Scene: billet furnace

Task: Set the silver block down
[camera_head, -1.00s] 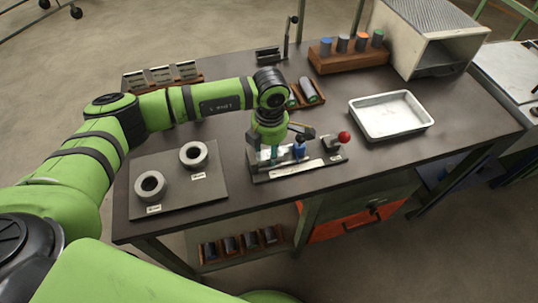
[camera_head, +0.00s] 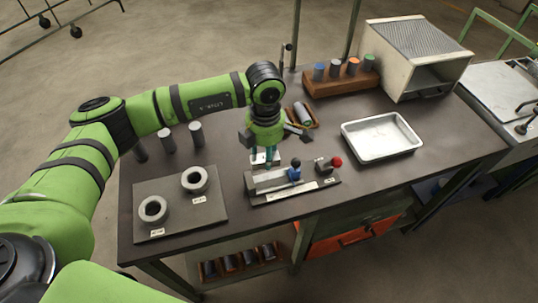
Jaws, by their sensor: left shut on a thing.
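My left gripper (camera_head: 265,156) points down just behind the left part of a clamp fixture (camera_head: 318,187) on the dark workbench. Its fingers are shut on a pale, silvery piece (camera_head: 262,158), which looks like the silver block and is largely covered by the fingers. I cannot tell whether the piece touches the bench or the fixture. The fixture has a light grey bar, a blue clamp part (camera_head: 295,172) and a red knob (camera_head: 337,161). My right gripper is not in view.
A white metal tray (camera_head: 381,157) stands to the right. Several colour-topped cylinders stand in a wooden rack (camera_head: 342,86) beside a metal box (camera_head: 430,75). Two grey rings (camera_head: 195,180) lie on a dark plate (camera_head: 182,213) at the left. Silver cylinders (camera_head: 196,133) stand behind it.

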